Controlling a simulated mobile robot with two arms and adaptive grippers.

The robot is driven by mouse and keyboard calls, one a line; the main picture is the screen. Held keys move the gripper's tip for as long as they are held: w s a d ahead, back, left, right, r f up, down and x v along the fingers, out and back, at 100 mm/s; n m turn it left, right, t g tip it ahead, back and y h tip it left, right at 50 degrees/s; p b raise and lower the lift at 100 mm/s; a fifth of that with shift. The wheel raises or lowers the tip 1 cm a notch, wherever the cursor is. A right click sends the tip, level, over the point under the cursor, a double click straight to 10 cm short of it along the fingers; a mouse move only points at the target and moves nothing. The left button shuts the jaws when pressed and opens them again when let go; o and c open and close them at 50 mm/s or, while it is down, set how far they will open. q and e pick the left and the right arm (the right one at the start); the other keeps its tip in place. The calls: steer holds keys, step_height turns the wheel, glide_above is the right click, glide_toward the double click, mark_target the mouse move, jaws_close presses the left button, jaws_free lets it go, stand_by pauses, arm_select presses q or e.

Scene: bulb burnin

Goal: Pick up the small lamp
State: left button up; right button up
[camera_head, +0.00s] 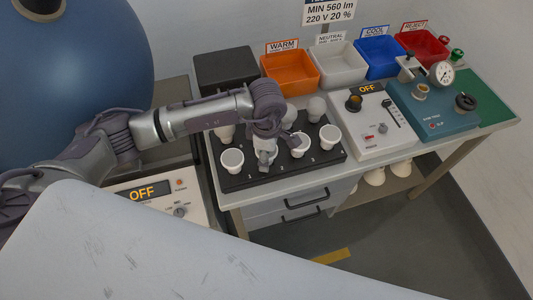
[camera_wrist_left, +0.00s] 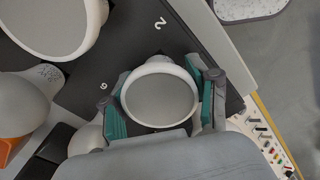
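A small white lamp (camera_wrist_left: 160,95) with a round grey face and pale rim sits between the fingers of my left gripper (camera_wrist_left: 163,97) in the left wrist view. The teal pads stand close on both sides of it; I cannot tell whether both touch. In the head view my left gripper (camera_head: 265,155) is low over the black numbered tray (camera_head: 238,182) and hides most of what is under it. My right gripper is not in view.
Other lamps stand on the tray: a white one (camera_head: 232,160) at left, one (camera_head: 330,136) at right and a round bulb (camera_head: 317,108) behind. A larger lamp (camera_wrist_left: 55,22) is near in the wrist view. Orange (camera_head: 290,72) and white (camera_head: 341,66) bins stand behind.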

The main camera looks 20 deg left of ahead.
arm_select(q)
steer(key=c, duration=0.6)
steer(key=shift+r, duration=0.1)
